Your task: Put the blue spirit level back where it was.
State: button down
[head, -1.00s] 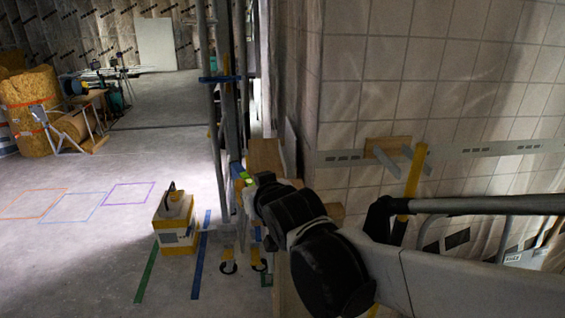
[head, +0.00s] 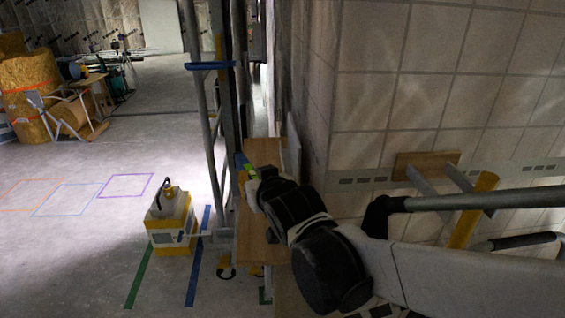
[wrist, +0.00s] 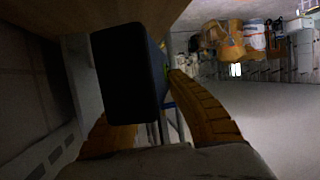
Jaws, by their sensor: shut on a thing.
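My gripper (head: 251,178) is at the far end of my arm, in front of the wooden boards by the tiled wall's corner. It is shut on the blue spirit level (head: 240,160), of which a short blue piece with a yellow-green part shows beyond my wrist. In the wrist view the level's dark end (wrist: 130,75) stands out large between the two orange-yellow fingers of my gripper (wrist: 150,108). The rest of the level is hidden behind that end and my wrist.
A wooden board (head: 256,222) is close beside my gripper; a wooden surface (wrist: 75,12) also passes close above the level. A grey metal frame (head: 207,120) stands left. A yellow-white box (head: 172,228) sits on the floor.

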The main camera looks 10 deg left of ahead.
jog(key=shift+f+b, duration=0.9)
jog(key=shift+f, duration=1.1)
jog(key=shift+f, duration=0.15)
jog(key=c, duration=1.4)
grip_release()
jog(key=shift+w, duration=0.1)
jog(key=shift+s+d+r, duration=0.1)
jog(key=shift+s+r, duration=0.1)
jog(key=shift+r, duration=0.1)
jog(key=p+v, duration=0.4)
jog(key=v, duration=0.7)
jog(key=shift+s+d+r+p, duration=0.1)
jog(key=shift+s+d+p, duration=0.1)
jog(key=shift+s+p, duration=0.1)
